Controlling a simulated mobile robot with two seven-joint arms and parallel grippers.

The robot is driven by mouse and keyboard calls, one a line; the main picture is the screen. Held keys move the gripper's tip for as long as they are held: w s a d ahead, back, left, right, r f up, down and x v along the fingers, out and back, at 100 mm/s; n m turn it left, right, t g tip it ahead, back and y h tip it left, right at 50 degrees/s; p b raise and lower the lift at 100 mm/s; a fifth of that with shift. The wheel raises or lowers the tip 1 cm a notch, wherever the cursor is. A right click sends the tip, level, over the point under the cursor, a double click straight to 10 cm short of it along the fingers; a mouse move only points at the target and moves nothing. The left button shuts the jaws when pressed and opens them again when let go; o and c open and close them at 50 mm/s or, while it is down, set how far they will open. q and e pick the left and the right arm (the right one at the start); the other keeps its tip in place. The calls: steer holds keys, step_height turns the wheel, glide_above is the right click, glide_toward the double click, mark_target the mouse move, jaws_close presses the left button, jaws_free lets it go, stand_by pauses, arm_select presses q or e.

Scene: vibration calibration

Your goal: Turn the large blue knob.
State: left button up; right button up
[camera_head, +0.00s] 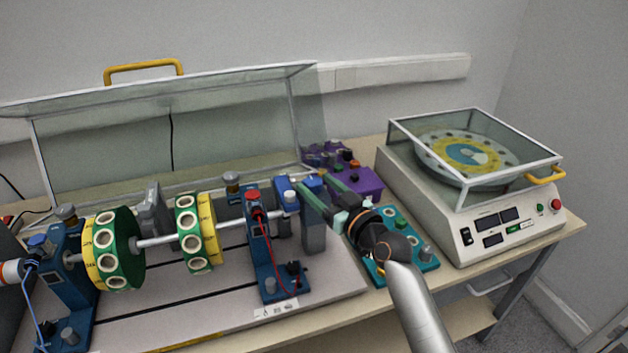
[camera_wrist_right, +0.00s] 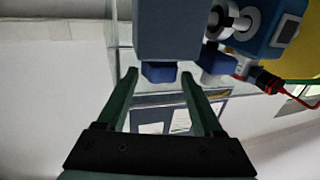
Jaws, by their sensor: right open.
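A blue knob (camera_head: 315,184) sits on top of a grey upright block (camera_head: 314,232) at the right end of the shaft rig. I take it to be the large blue knob. My right gripper (camera_head: 317,186) is open, with its green fingers around this end of the rig. In the right wrist view the gripper (camera_wrist_right: 157,72) has the knob (camera_wrist_right: 159,73) between its fingertips, with gaps at both sides. A second blue knob (camera_wrist_right: 218,63) shows just beyond the right fingertip. My left gripper is not in view.
A raised clear cover (camera_head: 200,110) stands behind the rig. Green-yellow discs (camera_head: 118,250) sit on the shaft. A purple box (camera_head: 358,180) and a teal control board (camera_head: 418,255) are close to my right gripper. A white turntable machine (camera_head: 480,235) stands at the right.

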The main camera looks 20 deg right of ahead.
steer(key=shift+x, duration=1.05)
steer(key=shift+c, duration=0.3)
